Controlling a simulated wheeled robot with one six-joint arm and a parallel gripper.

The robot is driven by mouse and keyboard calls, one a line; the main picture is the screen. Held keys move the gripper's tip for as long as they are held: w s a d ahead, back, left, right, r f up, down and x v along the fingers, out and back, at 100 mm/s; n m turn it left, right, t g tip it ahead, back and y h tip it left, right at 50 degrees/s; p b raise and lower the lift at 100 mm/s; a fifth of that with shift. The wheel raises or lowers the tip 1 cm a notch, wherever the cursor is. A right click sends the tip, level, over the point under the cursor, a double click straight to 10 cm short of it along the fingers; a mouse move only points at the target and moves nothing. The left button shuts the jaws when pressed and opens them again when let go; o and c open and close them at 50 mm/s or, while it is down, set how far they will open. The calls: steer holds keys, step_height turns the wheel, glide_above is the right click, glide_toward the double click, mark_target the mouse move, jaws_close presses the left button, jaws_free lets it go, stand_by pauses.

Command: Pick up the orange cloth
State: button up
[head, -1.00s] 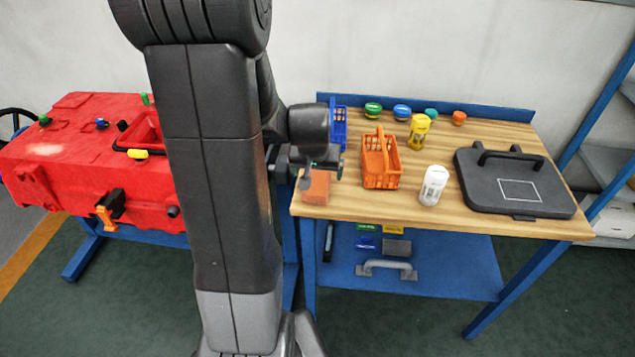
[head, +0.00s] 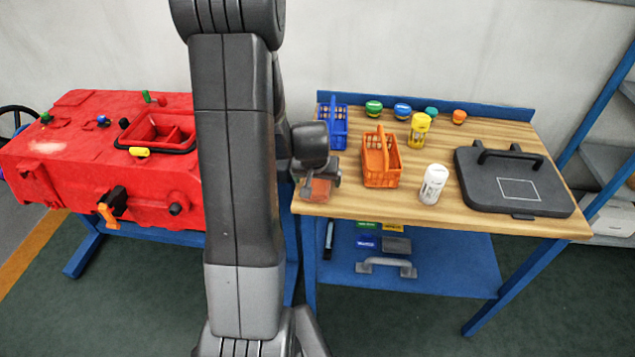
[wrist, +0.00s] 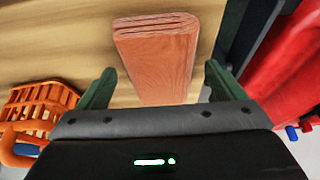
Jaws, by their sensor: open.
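The orange cloth (head: 317,190) is a folded, layered block lying on the wooden table at its front left corner. In the wrist view the orange cloth (wrist: 158,55) lies between and ahead of my two fingers, with wood visible on both sides of it. My gripper (wrist: 158,85) is open, one green finger on each side of the cloth, and holds nothing. I cannot tell whether the fingers reach down beside it. In the head view my gripper (head: 318,182) is over the cloth and hides part of it.
An orange basket (head: 381,172) stands right of the cloth, with a blue basket (head: 333,128) behind. A white bottle (head: 433,184), a yellow-capped bottle (head: 419,131) and a dark lid (head: 515,182) are further right. A red tank (head: 60,165) stands left, across a narrow gap.

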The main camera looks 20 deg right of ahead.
mark_target(317, 181)
steer(key=c, duration=1.1)
steer(key=shift+o, duration=0.2)
step_height(317, 181, up, 10)
steer(key=shift+o, duration=0.5)
